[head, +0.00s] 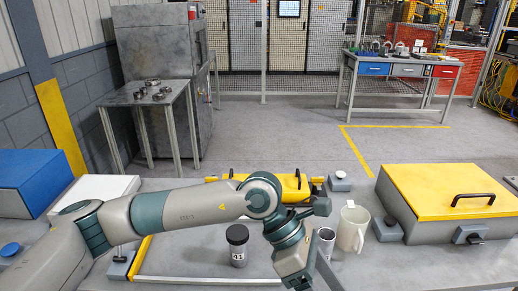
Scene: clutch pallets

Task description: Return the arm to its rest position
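My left arm comes in from the left and reaches across the workbench (420,262) to the middle. Its wrist bends down, and the gripper end (298,282) is at the bottom edge of the view. The fingers are cut off or turned away, so I cannot tell if they are open, shut or holding anything. A grey metal cup (326,238) and a pale mug (352,230) stand just right of the wrist. A dark-lidded container (237,246) marked 41 stands left of it, below the forearm. My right arm is not in view.
A grey case with a yellow lid (450,190) fills the right of the bench. A blue box (30,180) and a white box (95,188) lie at the left. A yellow-topped item (290,187) is partly hidden behind the arm. The front right bench surface is clear.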

